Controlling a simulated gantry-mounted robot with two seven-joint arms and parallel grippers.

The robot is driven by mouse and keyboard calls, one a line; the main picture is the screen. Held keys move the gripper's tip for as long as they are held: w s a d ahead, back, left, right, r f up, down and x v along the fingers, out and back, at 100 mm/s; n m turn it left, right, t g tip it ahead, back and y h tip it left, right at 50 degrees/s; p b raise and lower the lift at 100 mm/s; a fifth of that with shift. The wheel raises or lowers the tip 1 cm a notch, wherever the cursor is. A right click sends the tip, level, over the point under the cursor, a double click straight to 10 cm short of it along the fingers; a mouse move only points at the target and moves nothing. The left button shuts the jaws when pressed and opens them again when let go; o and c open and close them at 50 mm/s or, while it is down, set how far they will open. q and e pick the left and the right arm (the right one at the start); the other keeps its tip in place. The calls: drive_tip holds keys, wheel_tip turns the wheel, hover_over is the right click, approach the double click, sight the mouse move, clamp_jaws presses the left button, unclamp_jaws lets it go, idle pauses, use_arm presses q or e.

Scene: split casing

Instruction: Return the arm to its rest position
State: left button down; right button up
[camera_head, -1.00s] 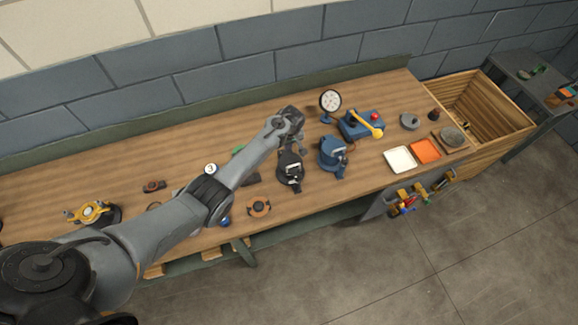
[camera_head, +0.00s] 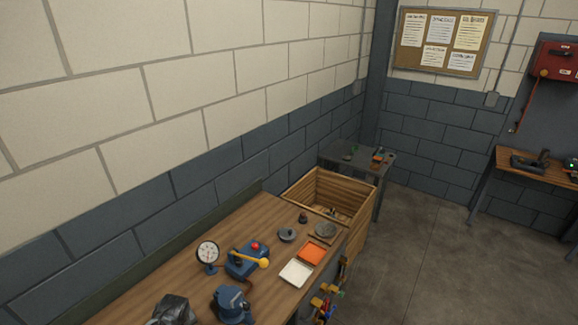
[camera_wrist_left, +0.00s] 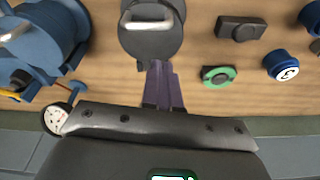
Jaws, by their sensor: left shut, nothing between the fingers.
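My left gripper shows in the left wrist view (camera_wrist_left: 162,88) with its fingers together and nothing between them. The fingers point towards a dark round device with a pale handle (camera_wrist_left: 150,38); I cannot tell the gap between them. In the head view, the dark end of my left arm (camera_head: 173,309) shows at the bottom edge, over the workbench, left of the blue round device (camera_head: 231,304). The fingers are hidden there. My right gripper is in neither view.
The workbench (camera_head: 205,232) carries a dial gauge (camera_head: 208,253), a blue box with a yellow lever (camera_head: 246,260), a white tray (camera_head: 296,273) and an orange tray (camera_head: 312,252). A wooden crate (camera_head: 340,188) stands beyond.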

use_arm(q)
drive_tip(key=s+d+m+p, duration=0.1)
drive_tip(key=s+d+m, duration=0.4)
drive_tip(key=s, duration=0.5)
drive_tip(key=s+d+r+m+t+h+p, duration=0.1)
drive_tip(key=s+d+r+m, duration=0.2)
drive_tip(key=s+d+r, duration=0.2)
drive_tip(key=s+d+r+m+t+h, duration=0.1)
drive_tip(key=s+d+r+m, duration=0.2)
drive_tip(key=s+r, duration=0.7)
drive_tip(key=s+d, duration=0.2)
drive_tip(key=s, duration=0.4)
drive_tip(key=shift+s+r+p, duration=0.35)
drive_tip(key=shift+r, duration=0.05)
